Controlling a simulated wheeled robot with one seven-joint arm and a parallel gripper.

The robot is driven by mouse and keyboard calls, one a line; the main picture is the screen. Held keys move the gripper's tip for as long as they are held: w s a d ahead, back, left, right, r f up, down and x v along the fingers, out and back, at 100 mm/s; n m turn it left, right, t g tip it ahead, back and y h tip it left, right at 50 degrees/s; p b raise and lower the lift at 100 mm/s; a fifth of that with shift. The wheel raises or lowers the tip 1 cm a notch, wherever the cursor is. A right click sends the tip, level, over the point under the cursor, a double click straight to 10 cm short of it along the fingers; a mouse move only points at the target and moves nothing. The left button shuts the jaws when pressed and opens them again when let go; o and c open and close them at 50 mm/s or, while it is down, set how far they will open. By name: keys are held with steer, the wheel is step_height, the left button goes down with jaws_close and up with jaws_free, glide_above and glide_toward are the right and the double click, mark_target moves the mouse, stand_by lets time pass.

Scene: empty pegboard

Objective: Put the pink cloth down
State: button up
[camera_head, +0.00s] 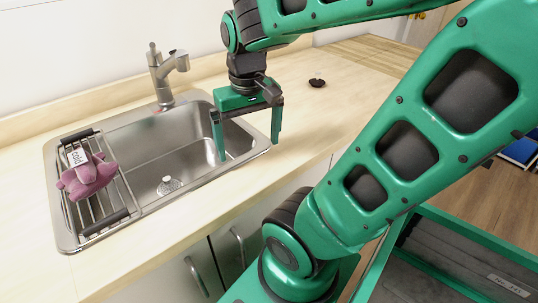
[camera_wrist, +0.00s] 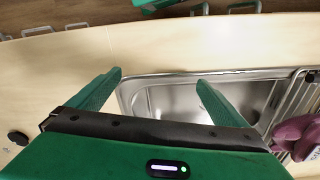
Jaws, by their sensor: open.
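The pink cloth (camera_head: 88,176) lies bunched on the metal drying rack (camera_head: 112,198) at the left end of the sink. A small white tag reading "cold" rests on or against it. The cloth also shows at the right edge in the wrist view (camera_wrist: 294,134). My gripper (camera_head: 249,147) is open and empty, its fingers pointing down over the right part of the sink, well to the right of the cloth. In the wrist view my gripper's fingers (camera_wrist: 160,85) are spread apart with nothing between them.
The metal sink (camera_head: 180,150) is set in a pale wooden counter (camera_head: 300,110). A faucet (camera_head: 163,75) stands behind the basin. A small dark object (camera_head: 317,82) lies on the counter to the right. Cabinet handles (camera_head: 196,278) are below the counter front.

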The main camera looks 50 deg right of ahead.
steer(key=shift+m+g+y, duration=0.3)
steer(key=shift+m, duration=0.5)
steer(key=s, duration=0.2)
steer(key=s+d+f, duration=0.1)
steer(key=s, duration=0.1)
steer(key=s+f, duration=0.1)
steer(key=s, duration=0.1)
steer(key=shift+s+d+f, duration=0.1)
steer(key=shift+s+d, duration=0.1)
steer(key=shift+s, duration=0.05)
